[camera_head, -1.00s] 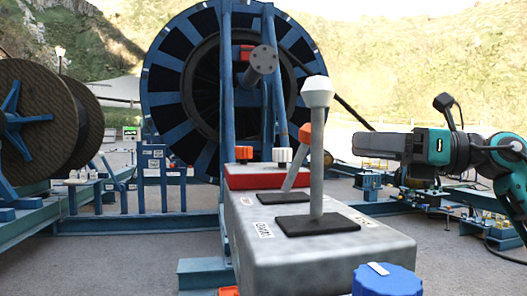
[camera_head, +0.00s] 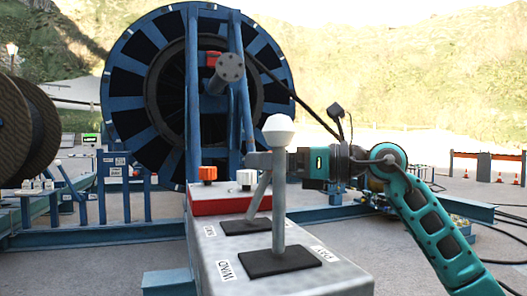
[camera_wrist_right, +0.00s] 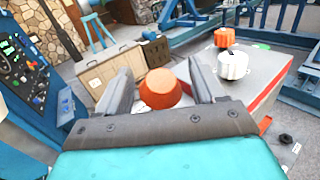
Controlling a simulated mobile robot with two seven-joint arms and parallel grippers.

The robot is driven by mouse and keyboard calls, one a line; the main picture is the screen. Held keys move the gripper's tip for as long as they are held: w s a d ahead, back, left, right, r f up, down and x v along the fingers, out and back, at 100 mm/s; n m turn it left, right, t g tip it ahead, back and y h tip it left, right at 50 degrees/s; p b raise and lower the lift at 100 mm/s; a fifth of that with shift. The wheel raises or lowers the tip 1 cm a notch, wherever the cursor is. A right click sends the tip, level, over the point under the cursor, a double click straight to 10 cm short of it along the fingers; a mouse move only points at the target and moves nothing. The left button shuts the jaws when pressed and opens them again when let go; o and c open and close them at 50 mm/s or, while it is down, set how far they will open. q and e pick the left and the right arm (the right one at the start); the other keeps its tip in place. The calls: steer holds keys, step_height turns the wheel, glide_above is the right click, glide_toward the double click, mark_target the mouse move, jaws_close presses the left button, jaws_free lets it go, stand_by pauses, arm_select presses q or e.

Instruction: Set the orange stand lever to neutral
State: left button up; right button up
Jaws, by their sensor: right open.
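The orange stand lever stands on the grey console, its grey shaft (camera_head: 260,197) leaning to the right from a black base plate. In the head view its orange knob is hidden behind my right gripper (camera_head: 262,160). In the right wrist view the orange knob (camera_wrist_right: 160,90) sits between the two spread fingers of my right gripper (camera_wrist_right: 160,78), with gaps on both sides. The gripper is open. A second lever with a white knob (camera_head: 278,130) stands upright, nearer in the head view. My left gripper is not in view.
The console (camera_head: 330,278) carries a red box (camera_head: 215,205) with an orange knob (camera_head: 208,174) and a white knob (camera_head: 246,178); the wrist view shows them right of the gripper. A large blue reel (camera_head: 120,90) stands behind. A control panel (camera_wrist_right: 25,70) is left in the wrist view.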

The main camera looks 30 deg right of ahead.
steer(key=shift+w+a, duration=0.3)
steer(key=shift+w, duration=0.1)
jaws_close()
stand_by(0.4)
